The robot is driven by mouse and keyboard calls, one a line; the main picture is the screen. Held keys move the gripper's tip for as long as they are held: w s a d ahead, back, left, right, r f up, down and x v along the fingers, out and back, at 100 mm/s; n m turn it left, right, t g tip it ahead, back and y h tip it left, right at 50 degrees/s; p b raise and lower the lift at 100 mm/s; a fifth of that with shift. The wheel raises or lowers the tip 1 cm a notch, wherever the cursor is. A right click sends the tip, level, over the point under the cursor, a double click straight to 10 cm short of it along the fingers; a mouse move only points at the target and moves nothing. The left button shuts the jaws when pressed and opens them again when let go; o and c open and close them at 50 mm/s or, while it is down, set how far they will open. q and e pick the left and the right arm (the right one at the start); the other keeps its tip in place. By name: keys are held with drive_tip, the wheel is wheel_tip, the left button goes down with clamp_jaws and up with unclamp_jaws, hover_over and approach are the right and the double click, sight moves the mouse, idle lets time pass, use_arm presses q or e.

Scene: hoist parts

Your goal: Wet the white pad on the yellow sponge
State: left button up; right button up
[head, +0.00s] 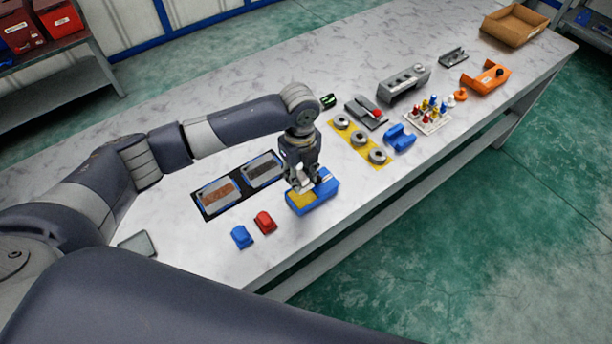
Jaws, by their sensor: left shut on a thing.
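The yellow sponge (299,200) sits in a blue tray (318,204) near the front edge of the table. My left gripper (303,187) points down over the tray, its fingertips at the sponge. It is shut on a small white piece, which looks like the white pad. The fingers hide most of this piece, and I cannot tell whether it touches the sponge. My right gripper is out of view.
A red block (265,222) and a blue block (242,237) lie left of the tray. Two framed plates on a black mat (208,210) lie behind. A yellow strip with grey rings (360,139), a peg board (428,117) and orange parts (486,77) lie to the right.

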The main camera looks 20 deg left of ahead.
use_arm(q)
drive_tip(key=shift+s+a+f+b, duration=0.2)
drive_tip(key=shift+a+f+b, duration=0.1)
drive_tip(key=shift+b, duration=0.15)
drive_tip(key=shift+f, duration=0.2)
drive_tip(key=shift+f+b, duration=0.3)
drive_tip(key=shift+b, duration=0.3)
wheel_tip(320, 180, down, 3)
drive_tip(key=b, duration=0.2)
drive_tip(key=shift+r+b, duration=0.15)
drive_tip(key=shift+b, duration=0.2)
drive_tip(key=shift+f+b, duration=0.25)
drive_tip(key=shift+b, duration=0.05)
drive_tip(key=shift+f, duration=0.25)
drive_tip(key=shift+d+f, duration=0.1)
drive_tip(key=shift+f, duration=0.45)
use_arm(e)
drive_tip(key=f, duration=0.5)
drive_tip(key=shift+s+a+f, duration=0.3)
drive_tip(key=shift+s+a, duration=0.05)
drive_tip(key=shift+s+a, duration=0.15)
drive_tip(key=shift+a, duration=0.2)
